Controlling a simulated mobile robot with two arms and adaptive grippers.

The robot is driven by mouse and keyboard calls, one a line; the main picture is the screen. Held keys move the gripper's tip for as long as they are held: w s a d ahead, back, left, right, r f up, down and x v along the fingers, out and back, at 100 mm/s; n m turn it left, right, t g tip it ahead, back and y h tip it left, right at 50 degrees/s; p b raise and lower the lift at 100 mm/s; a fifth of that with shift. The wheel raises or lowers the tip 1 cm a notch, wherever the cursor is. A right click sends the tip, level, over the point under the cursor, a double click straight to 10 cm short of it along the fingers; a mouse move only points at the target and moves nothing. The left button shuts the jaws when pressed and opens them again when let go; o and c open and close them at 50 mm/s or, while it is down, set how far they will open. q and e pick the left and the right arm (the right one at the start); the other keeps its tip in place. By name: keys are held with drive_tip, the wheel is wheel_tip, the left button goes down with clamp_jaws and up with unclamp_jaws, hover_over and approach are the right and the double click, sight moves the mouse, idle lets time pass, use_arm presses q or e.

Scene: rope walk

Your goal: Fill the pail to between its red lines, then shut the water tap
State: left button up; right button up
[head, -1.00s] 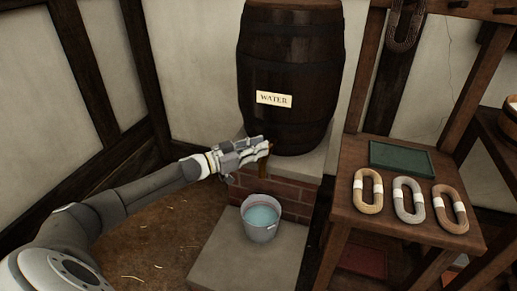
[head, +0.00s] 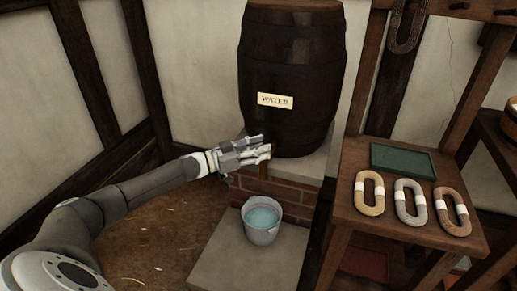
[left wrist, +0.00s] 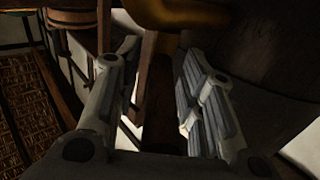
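The barrel labelled WATER (head: 285,65) stands on a brick base. Its tap (head: 263,172) is mostly hidden behind my left gripper (head: 267,147) in the head view; only a brownish piece shows below the fingers. In the left wrist view the fingers are apart, with a yellow-brown tap part (left wrist: 149,65) showing between and beyond them. I cannot tell whether they touch it. The grey pail (head: 262,233) stands upright below, holding pale blue water (head: 263,217) well up its inside. Its red lines cannot be made out, nor can a stream of water. My right gripper is not in view.
The pail stands on a stone slab (head: 225,262). To the right is a wooden bench (head: 350,160) with a green tray (head: 402,158) and three rope coils (head: 369,193). A wall with dark timbers is on the left.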

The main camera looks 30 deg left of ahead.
use_arm(q)
drive_tip(key=v, duration=1.2)
idle(0.6)
